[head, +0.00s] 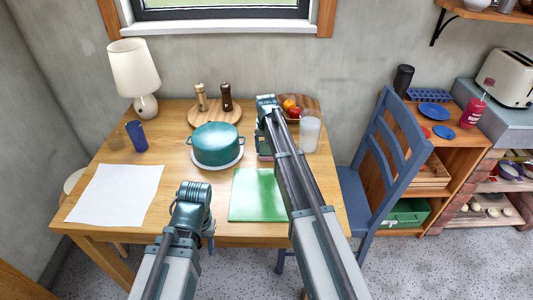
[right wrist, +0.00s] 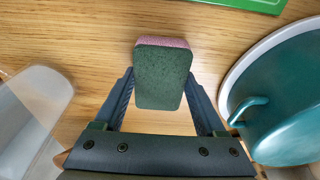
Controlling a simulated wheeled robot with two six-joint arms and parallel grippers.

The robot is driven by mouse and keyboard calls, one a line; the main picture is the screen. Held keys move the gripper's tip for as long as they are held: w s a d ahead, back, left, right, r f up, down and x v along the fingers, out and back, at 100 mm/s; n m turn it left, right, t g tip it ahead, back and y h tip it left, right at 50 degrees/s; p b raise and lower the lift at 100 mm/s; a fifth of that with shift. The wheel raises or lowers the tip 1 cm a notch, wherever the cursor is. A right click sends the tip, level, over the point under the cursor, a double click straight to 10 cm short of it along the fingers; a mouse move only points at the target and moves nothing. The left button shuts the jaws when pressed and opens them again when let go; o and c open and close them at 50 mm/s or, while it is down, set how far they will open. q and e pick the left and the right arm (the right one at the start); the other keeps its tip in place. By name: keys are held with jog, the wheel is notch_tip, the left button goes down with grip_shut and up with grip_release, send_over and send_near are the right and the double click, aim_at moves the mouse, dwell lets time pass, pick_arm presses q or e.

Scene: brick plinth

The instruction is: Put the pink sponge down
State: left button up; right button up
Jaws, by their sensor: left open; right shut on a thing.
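The pink sponge (right wrist: 162,75), with a dark green scouring face, is between the fingers of my right gripper (right wrist: 160,103) in the right wrist view. In the head view my right gripper (head: 265,145) is over the table between the pot and the glass, mostly hidden by my own arm. A sliver of the sponge (head: 264,157) shows below it. I cannot tell whether the sponge touches the wooden table (head: 215,180). My left gripper (head: 193,208) is open and empty near the table's front edge.
A teal pot (head: 217,145) stands left of the sponge; a clear glass (head: 310,133) stands to its right. A green cutting board (head: 257,200) lies nearer the front. White paper (head: 115,195) and a blue cup (head: 136,136) are on the left. A blue chair (head: 382,170) stands at the right.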

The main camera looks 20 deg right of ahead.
jog(key=shift+f, duration=0.15)
jog(key=shift+f, duration=0.15)
jog(key=o, duration=1.2)
jog(key=shift+c, duration=0.2)
jog(key=shift+r, duration=0.25)
